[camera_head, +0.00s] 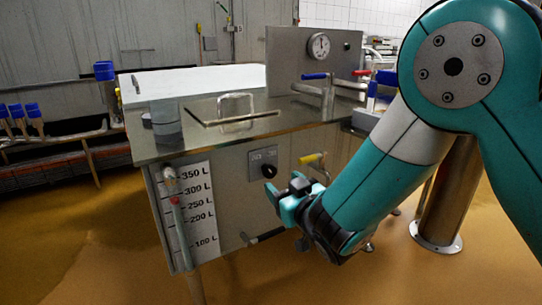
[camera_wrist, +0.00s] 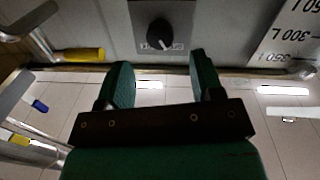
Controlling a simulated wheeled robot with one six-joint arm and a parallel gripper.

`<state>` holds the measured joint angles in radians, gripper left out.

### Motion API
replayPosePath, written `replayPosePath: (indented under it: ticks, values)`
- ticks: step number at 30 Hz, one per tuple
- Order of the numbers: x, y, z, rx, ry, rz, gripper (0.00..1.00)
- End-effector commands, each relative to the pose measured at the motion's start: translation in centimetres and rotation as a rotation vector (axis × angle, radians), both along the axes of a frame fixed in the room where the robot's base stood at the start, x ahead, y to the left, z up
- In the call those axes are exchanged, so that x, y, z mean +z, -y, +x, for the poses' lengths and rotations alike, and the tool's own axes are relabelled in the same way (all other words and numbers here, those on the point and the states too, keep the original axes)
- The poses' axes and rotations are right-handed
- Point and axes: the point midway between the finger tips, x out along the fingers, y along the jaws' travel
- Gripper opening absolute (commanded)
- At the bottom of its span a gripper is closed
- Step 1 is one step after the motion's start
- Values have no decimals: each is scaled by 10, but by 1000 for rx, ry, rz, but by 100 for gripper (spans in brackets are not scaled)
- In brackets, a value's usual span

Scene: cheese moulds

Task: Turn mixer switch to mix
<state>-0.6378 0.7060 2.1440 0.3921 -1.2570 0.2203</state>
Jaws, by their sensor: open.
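The mixer switch (camera_head: 268,170) is a black round knob on a grey square plate on the front face of the steel vat (camera_head: 230,212). In the wrist view the knob (camera_wrist: 160,33) appears upside down, beyond the fingertips and between them, with a pale pointer line. The small lettering beside it is too small to read surely. My gripper (camera_head: 271,193) is open and empty, a little below and in front of the switch. In the wrist view its two green fingers (camera_wrist: 161,65) stand apart, not touching the knob.
A yellow-handled valve (camera_head: 312,158) sticks out right of the switch; its handle (camera_wrist: 84,55) shows in the wrist view. A litre scale (camera_head: 188,215) is at the vat's left. Red and blue handles and a gauge (camera_head: 319,45) are above. Floor in front is clear.

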Motion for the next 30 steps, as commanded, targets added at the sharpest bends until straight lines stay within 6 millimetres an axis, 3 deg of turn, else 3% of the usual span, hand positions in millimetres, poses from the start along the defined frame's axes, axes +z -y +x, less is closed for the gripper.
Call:
replayPosePath:
  ticks: [1,9,23,27,30]
  values:
    - [8,-4,11,-4,-1,1,60]
    - [-1,-28,50,-1,2,1,60]
    - [0,-35,62,1,0,-1,60]
    - [0,-35,62,0,0,-1,28]
    - [0,-35,62,0,0,-1,12]
